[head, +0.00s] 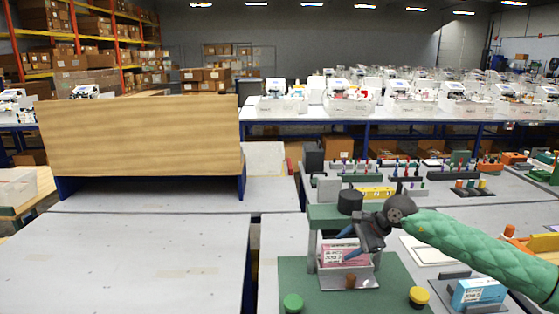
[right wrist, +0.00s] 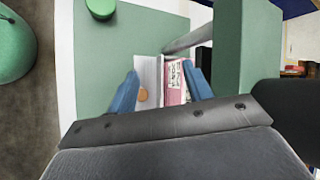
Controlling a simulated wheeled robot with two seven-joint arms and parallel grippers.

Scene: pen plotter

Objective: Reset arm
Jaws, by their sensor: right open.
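My right gripper (head: 345,244) is open, with its blue fingers pointing down at the green plotter station (head: 309,277). In the right wrist view the open fingers (right wrist: 162,88) stand on either side of a pink-and-white carton (right wrist: 174,84) and a pale holder (right wrist: 150,72). I cannot tell whether the fingers touch either one. In the head view the pink carton (head: 335,256) sits in the small holder (head: 360,277) under the green frame. My left gripper is out of view.
A green button (head: 293,302) and a yellow button (head: 419,296) sit at the station's front. A blue-and-white carton (head: 479,291) stands in a holder at right. Colored pegs in racks and a yellow block (head: 375,192) lie behind. The left grey table (head: 125,262) is clear.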

